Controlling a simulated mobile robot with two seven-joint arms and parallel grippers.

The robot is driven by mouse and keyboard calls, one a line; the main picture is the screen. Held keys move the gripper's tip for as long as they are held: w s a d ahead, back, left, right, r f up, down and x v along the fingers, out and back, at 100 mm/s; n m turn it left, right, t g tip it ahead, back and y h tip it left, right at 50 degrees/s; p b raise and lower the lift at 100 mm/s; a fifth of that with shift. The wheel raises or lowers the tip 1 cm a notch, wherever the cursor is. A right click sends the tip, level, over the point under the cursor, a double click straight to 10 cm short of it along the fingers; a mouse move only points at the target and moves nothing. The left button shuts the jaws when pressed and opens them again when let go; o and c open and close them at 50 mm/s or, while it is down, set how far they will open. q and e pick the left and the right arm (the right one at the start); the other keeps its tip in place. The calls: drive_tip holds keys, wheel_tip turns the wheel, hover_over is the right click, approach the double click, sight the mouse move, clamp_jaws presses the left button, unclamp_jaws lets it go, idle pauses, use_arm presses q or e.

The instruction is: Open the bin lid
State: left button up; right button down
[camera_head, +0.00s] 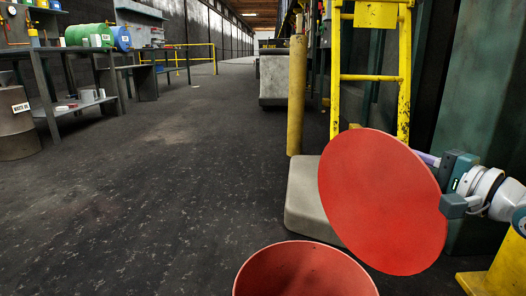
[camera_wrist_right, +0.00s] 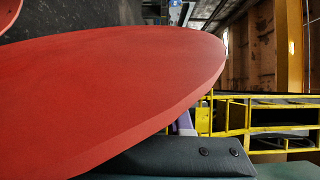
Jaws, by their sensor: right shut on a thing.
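The red round bin lid (camera_head: 382,200) is raised and steeply tilted above and to the right of the red bin (camera_head: 305,270). The bin's round mouth is uncovered at the bottom of the head view. My right gripper (camera_head: 445,190) is at the lid's right edge and shut on it; the lid hides most of the fingers. In the right wrist view, the lid (camera_wrist_right: 110,90) fills much of the picture, close against a dark gripper finger (camera_wrist_right: 180,157). A bit of the bin (camera_wrist_right: 8,14) shows at the top left. My left gripper is not in view.
A grey block (camera_head: 305,205) stands behind the lid, with a yellow post (camera_head: 297,95) and yellow ladder (camera_head: 368,77) beyond. A yellow stand (camera_head: 500,268) is at the lower right. The dark floor at left is open, up to workbenches (camera_head: 75,100) and a drum (camera_head: 15,125).

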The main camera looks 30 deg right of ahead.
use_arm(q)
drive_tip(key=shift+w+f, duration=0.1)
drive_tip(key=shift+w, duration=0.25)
use_arm(e)
drive_tip(key=shift+d, duration=0.65)
drive_tip(key=c, duration=0.9)
unclamp_jaws()
drive_tip(key=shift+d+f, duration=0.1)
use_arm(q)
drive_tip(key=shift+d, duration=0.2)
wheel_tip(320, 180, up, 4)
drive_tip(key=p, duration=0.4)
use_arm(e)
drive_tip(key=s, duration=0.7)
drive_tip(key=shift+s, duration=0.25)
